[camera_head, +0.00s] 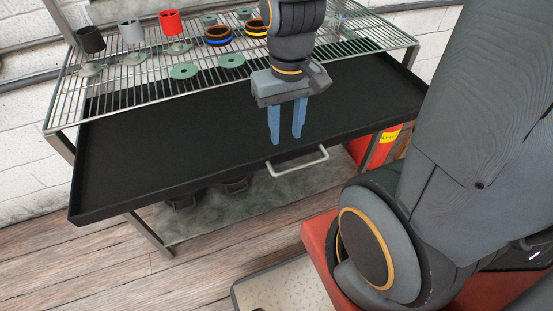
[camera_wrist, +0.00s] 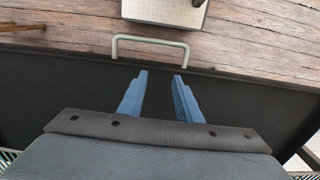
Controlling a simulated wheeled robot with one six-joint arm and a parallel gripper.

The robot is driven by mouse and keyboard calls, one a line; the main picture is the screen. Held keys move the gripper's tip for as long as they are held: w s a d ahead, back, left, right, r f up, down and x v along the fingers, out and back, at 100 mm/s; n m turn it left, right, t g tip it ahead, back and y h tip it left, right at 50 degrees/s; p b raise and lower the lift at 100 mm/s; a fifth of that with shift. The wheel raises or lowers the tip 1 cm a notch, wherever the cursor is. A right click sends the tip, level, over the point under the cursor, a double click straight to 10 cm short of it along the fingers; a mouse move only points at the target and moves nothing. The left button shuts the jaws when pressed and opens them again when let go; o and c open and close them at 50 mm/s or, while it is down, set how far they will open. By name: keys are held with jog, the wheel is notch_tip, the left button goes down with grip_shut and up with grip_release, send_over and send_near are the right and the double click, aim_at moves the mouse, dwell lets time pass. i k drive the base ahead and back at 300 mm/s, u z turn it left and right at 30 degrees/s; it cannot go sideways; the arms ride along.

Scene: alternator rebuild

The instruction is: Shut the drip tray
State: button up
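The black drip tray (camera_head: 170,150) is pulled well out from under the wire rack, toward the front. Its light metal handle (camera_head: 297,163) sticks out from the middle of its front edge. In the wrist view the handle (camera_wrist: 150,42) lies beyond the fingertips, just past the tray's front edge. The tray (camera_wrist: 60,95) fills the middle of that view. My gripper (camera_head: 287,138) points down over the tray near its front edge, behind the handle. Its two blue fingers are apart with nothing between them. It also shows in the wrist view (camera_wrist: 163,74).
The wire rack (camera_head: 130,88) above holds a red cup (camera_head: 171,23), a grey cup (camera_head: 131,32), a black cup (camera_head: 91,39), rings (camera_head: 218,35) and several green discs (camera_head: 184,71). A red container (camera_head: 362,150) stands below at right. A pale-topped platform (camera_head: 285,288) is on the wooden floor.

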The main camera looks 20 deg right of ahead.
aim_at(124, 162)
jog(key=u, duration=1.95)
jog(key=k, duration=0.4)
jog(key=z, duration=1.8)
